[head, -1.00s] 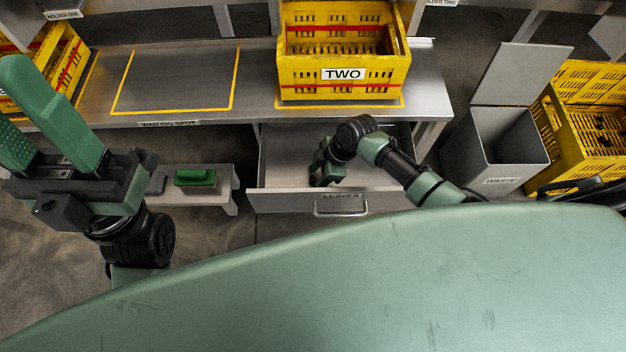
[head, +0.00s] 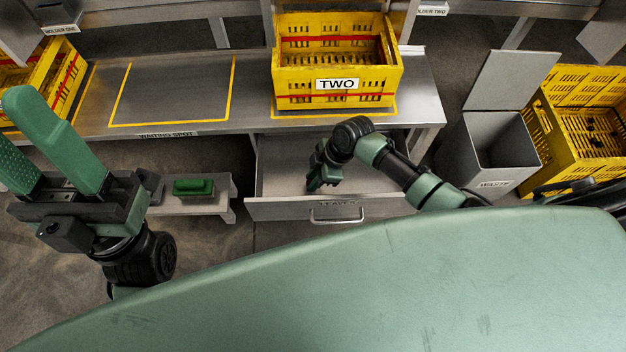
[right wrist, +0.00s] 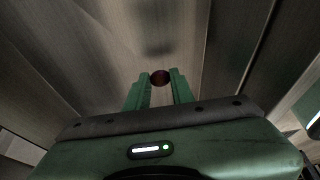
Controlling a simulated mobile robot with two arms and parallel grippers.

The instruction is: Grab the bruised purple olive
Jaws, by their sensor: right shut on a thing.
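A small dark purple-brown olive (right wrist: 160,77) shows in the right wrist view between the two green fingertips of my right gripper. Any bruise on it is too dark to make out. My right gripper is shut on it. In the head view my right gripper (head: 317,183) points down inside the open drawer (head: 375,170), and the olive cannot be made out there. In the right wrist view, bare drawer metal with a soft shadow lies beyond the olive. My left gripper (head: 16,128) is open and empty at the left, its fingers pointing up.
A yellow crate labelled TWO (head: 388,88) stands on the metal bench (head: 420,110) above the drawer. The outlined waiting spot (head: 172,90) is bare. A grey waste bin (head: 470,160) and another yellow crate (head: 548,140) stand right. A green block (head: 193,187) sits on a low shelf.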

